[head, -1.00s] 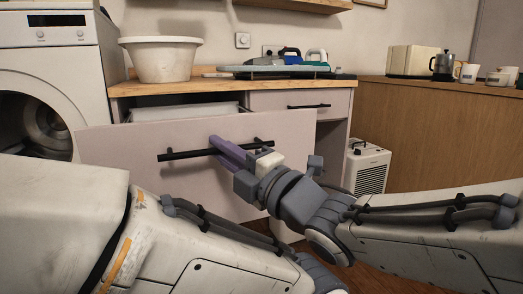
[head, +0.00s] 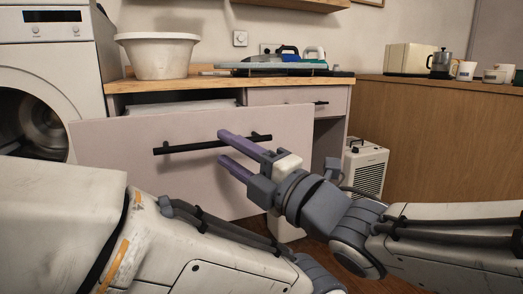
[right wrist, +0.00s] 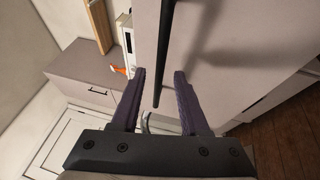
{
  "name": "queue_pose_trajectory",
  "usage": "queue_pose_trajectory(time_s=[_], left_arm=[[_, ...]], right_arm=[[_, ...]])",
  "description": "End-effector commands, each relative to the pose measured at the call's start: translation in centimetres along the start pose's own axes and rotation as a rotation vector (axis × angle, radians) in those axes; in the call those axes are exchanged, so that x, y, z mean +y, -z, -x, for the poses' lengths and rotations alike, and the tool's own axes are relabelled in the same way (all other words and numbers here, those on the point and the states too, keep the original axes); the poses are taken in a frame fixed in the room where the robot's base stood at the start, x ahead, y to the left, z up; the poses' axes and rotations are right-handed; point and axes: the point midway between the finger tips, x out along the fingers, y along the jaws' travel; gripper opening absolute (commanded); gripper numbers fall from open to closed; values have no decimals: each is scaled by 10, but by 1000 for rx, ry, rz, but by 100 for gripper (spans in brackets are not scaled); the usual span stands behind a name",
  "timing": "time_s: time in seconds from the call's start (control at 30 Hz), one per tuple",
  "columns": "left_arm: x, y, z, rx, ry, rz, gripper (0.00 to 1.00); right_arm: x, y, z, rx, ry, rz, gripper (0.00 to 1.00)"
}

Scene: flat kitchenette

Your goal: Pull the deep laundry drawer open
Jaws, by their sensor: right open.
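The deep laundry drawer (head: 110,170) is pulled out from the cabinet, its pale front standing well forward of the counter. Its black bar handle (head: 190,148) runs across the upper front. My right gripper (head: 222,146) is open, with its purple fingers apart near the right part of the handle. In the right wrist view, the handle (right wrist: 165,45) reaches down toward the gap between the open fingers (right wrist: 158,80), and nothing is clamped. The drawer's inside is mostly hidden behind its front. My left gripper is not in view; only my left arm shows at the lower left.
A white washing machine (head: 50,70) with its round door open stands at the left. A white basin (head: 158,55) and an ironing board with irons (head: 275,66) are on the wooden counter. A small upper drawer (head: 290,96) and a white heater (head: 364,170) are at the right.

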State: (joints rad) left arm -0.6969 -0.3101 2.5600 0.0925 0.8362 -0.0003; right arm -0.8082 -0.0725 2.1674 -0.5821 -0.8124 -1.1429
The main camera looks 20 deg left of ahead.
Motion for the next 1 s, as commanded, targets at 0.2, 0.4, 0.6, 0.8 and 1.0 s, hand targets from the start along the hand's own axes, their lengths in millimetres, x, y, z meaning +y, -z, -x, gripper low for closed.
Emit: queue_pose_trajectory(time_s=[0.2,0.4,0.6,0.8,1.0], left_arm=[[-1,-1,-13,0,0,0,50],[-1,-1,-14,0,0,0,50],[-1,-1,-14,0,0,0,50],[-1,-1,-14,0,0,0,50],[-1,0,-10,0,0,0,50]], right_arm=[[-2,0,45,-2,-1,3,45],[-1,0,66,1,0,1,45],[-1,1,70,1,1,0,45],[-1,1,70,2,1,0,45],[-1,-4,69,-18,18,-23,45]])
